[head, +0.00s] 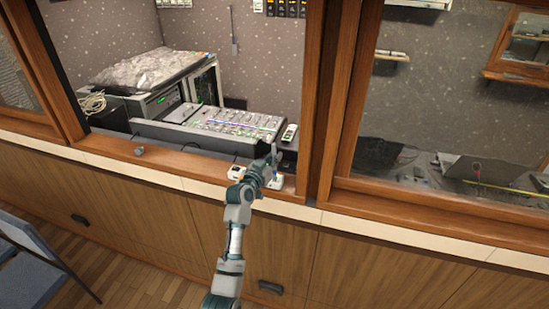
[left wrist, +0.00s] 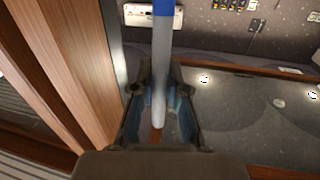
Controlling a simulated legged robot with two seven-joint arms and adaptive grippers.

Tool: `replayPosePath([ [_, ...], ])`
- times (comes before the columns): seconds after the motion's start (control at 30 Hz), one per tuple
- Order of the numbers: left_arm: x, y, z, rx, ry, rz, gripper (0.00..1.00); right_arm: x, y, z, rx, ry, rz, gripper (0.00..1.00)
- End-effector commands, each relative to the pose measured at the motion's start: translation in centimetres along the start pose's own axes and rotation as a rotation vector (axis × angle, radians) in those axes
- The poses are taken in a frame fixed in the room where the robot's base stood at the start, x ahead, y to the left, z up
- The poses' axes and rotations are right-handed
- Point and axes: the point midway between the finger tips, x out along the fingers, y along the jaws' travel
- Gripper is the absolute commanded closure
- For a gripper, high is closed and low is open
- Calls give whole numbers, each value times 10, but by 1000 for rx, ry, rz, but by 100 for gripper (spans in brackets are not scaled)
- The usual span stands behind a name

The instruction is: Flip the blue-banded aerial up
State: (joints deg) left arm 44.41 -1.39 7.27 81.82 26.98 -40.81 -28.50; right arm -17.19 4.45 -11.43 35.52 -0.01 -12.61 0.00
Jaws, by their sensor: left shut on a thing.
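The blue-banded aerial shows in the left wrist view as a pale grey rod with a blue band (left wrist: 163,8) at the top edge. Its rounded end lies low between the fingers. My left gripper (left wrist: 160,88) is shut on this rod, with one dark finger on each side. In the head view my left gripper (head: 272,158) is over the window sill, just above a small white device (head: 275,184). The gripper and wrist hide much of the aerial there, so its tilt is hard to tell. My right gripper is not in view.
A second white device (head: 235,172) sits on the sill just left of my wrist. A fader console (head: 215,128) and a pale handset (head: 289,132) are behind. A wooden window post (head: 325,110) stands close to the right. The sill farther left is mostly clear.

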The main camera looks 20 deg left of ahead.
Motion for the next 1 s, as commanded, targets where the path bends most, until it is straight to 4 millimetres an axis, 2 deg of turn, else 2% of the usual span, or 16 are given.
replayPosePath([
  [0.17, 1, 1, -1, -2, -8, 3, 100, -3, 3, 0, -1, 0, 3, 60],
  [0.43, 11, -2, -6, -18, -97, 4, 100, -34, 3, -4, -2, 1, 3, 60],
  [0.73, 13, -2, -1, -22, -108, 3, 100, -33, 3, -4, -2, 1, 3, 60],
  [0.77, 13, -2, -1, -22, -108, 3, 84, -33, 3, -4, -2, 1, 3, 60],
  [0.87, 13, -2, -1, -22, -108, 2, 60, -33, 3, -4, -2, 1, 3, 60],
  [1.0, 12, -2, -1, -22, -109, 3, 60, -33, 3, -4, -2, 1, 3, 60],
])
